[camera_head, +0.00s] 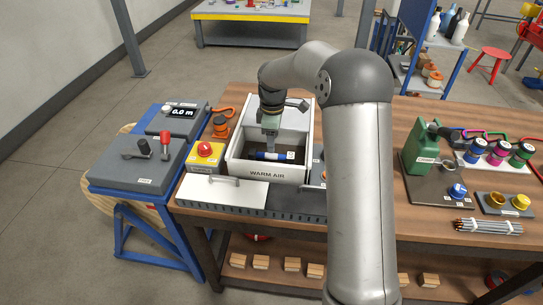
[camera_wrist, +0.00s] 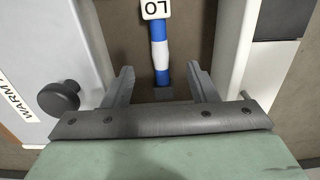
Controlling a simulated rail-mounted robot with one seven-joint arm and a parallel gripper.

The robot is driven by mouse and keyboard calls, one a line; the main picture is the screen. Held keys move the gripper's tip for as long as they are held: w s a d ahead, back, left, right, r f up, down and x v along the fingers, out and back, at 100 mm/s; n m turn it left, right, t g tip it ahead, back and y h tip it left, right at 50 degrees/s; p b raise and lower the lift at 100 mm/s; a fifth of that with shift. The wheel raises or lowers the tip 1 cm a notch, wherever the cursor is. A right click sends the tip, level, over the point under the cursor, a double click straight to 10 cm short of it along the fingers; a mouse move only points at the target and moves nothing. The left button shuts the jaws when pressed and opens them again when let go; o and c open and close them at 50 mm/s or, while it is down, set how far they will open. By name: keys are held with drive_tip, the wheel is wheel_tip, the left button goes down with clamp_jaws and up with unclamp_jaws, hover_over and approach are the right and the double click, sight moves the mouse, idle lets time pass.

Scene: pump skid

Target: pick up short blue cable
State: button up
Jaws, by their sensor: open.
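The short blue cable (camera_wrist: 161,68) lies on the brown floor of the white WARM AIR box (camera_head: 270,175). It has a white band, a dark end piece and a white tag reading "LO", cut off by the picture's top edge. In the head view the blue cable (camera_head: 268,156) lies crosswise near the box's front wall. My gripper (camera_wrist: 158,72) is open and empty, with one finger on each side of the cable in the wrist view. In the head view my gripper (camera_head: 270,138) points down into the box above the cable. The exact height gap is not clear.
The box walls stand close around my gripper, and a dark knob (camera_wrist: 58,97) sits on the front wall. A yellow box with a red button (camera_head: 206,152) stands at the left.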

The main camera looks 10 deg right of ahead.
sight(274, 154)
wheel_tip(274, 154, down, 5)
drive_tip(key=shift+s+d+f+p, duration=0.1)
drive_tip(key=shift+d+p, duration=0.05)
drive_tip(key=shift+p, duration=0.3)
clamp_jaws()
